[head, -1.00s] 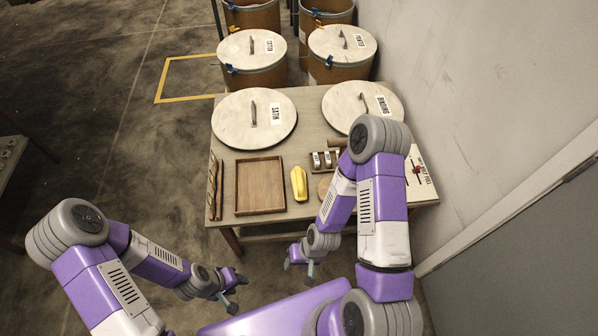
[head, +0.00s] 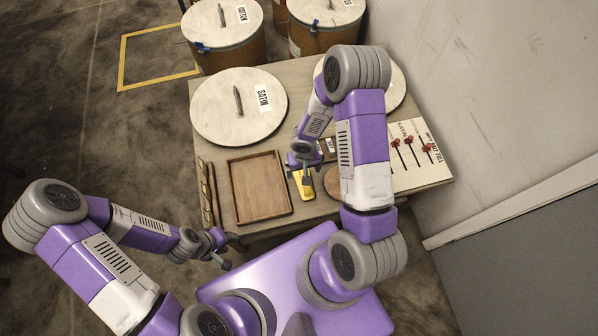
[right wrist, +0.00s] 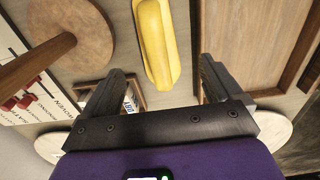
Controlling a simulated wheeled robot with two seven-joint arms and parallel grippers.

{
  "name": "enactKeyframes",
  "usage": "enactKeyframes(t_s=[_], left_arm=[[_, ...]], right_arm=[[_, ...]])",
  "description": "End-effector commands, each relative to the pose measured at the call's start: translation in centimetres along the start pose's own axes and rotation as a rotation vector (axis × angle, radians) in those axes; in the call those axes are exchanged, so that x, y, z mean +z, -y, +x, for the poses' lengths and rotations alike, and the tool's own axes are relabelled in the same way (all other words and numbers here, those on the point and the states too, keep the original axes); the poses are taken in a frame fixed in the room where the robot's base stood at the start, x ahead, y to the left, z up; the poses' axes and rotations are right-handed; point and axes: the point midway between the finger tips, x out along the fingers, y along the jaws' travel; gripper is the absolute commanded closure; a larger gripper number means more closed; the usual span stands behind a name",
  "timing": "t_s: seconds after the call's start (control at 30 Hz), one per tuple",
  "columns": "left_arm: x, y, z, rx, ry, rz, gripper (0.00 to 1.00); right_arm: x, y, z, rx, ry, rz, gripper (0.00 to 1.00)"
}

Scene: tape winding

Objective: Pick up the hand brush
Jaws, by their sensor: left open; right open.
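The yellow hand brush (head: 305,187) is a long rounded yellow piece lying on the table, just right of the wooden tray; its bristles cannot be made out. My right gripper (head: 303,166) is open above it and partly hides its far end in the head view. In the right wrist view the brush (right wrist: 158,40) lies ahead, between the lines of the two open fingers (right wrist: 160,82), with nothing held. My left gripper (head: 222,248) is open and empty, low in front of the table's left part.
A wooden tray (head: 260,187) sits left of the brush, with thin rods (head: 208,193) beside it. A round brown disc (right wrist: 69,40) lies on the brush's other side. A SATIN-labelled lid (head: 238,107) is behind. A slider panel (head: 415,155) is at the right, near the wall.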

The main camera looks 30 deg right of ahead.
Motion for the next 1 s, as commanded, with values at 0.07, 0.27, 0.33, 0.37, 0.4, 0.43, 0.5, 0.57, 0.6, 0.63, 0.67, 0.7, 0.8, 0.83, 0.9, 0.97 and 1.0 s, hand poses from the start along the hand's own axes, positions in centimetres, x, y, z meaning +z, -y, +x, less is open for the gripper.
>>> enactKeyframes(t_s=[0.07, 0.27, 0.33, 0.37, 0.4, 0.43, 0.5, 0.57, 0.6, 0.63, 0.67, 0.7, 0.8, 0.83, 0.9, 0.97, 1.0], left_arm=[[0.0, 0.2, 0.5, 0.0, 0.0, 0.0, 0.57], [0.0, 0.6, 1.5, 0.0, 0.001, 0.0, 0.57], [-0.1, 0.7, 1.9, 0.0, 0.0, 0.0, 0.57], [-0.1, 0.8, 2.1, 0.0, 0.0, 0.0, 0.57], [-0.1, 0.9, 2.3, 0.0, 0.0, 0.0, 0.57], [-0.1, 1.0, 2.5, 0.0, 0.0, 0.0, 0.57], [-0.1, 1.1, 2.9, 0.0, 0.0, 0.0, 0.57], [-0.1, 1.2, 3.1, 0.0, 0.0, 0.0, 0.57], [-0.1, 1.2, 3.1, 0.0, 0.0, 0.0, 0.57], [-0.1, 1.2, 3.1, 0.0, 0.0, 0.0, 0.57], [-0.1, 1.2, 3.1, 0.0, 0.0, 0.0, 0.57], [-0.1, 1.2, 3.1, 0.0, 0.0, 0.0, 0.57], [-0.1, 1.1, 3.0, 0.0, 0.0, 0.0, 0.57], [-0.1, 1.1, 3.0, 0.0, 0.0, 0.0, 0.57], [-0.1, 1.1, 3.0, 0.0, 0.0, 0.0, 0.57], [-0.1, 1.1, 3.0, 0.0, 0.0, 0.0, 0.57], [-0.1, 1.1, 3.0, 0.0, 0.0, 0.0, 0.57]], right_arm=[[-0.1, -0.2, 0.9, 0.007, -0.002, 0.0, 0.07], [-0.2, -0.2, 3.3, 0.006, -0.001, 0.0, 0.07], [-0.2, -0.2, 4.4, 0.005, 0.0, -0.001, 0.07], [-0.3, -0.2, 4.9, 0.005, 0.0, 0.0, 0.07], [-0.4, -0.2, 5.5, 0.005, 0.0, -0.001, 0.07], [-0.4, -0.2, 6.0, 0.004, 0.0, 0.0, 0.07], [-0.4, -0.2, 6.8, 0.004, -0.001, -0.001, 0.07], [-0.4, -0.2, 7.2, 0.004, -0.001, -0.001, 0.07], [-0.4, -0.2, 7.4, 0.004, -0.001, -0.001, 0.07], [-0.4, -0.2, 7.4, 0.003, -0.002, 0.0, 0.07], [-0.4, -0.2, 7.4, 0.003, -0.002, 0.0, 0.07], [-0.4, -0.2, 7.4, 0.003, -0.002, 0.001, 0.07], [-0.4, -0.2, 7.3, 0.003, -0.002, 0.001, 0.07], [-0.4, -0.2, 7.3, 0.003, -0.002, 0.001, 0.07], [-0.4, -0.2, 7.3, 0.003, -0.002, 0.001, 0.18], [-0.4, -0.2, 7.3, 0.003, -0.002, 0.001, 0.27], [-0.4, -0.2, 7.3, 0.003, -0.002, 0.001, 0.33]])
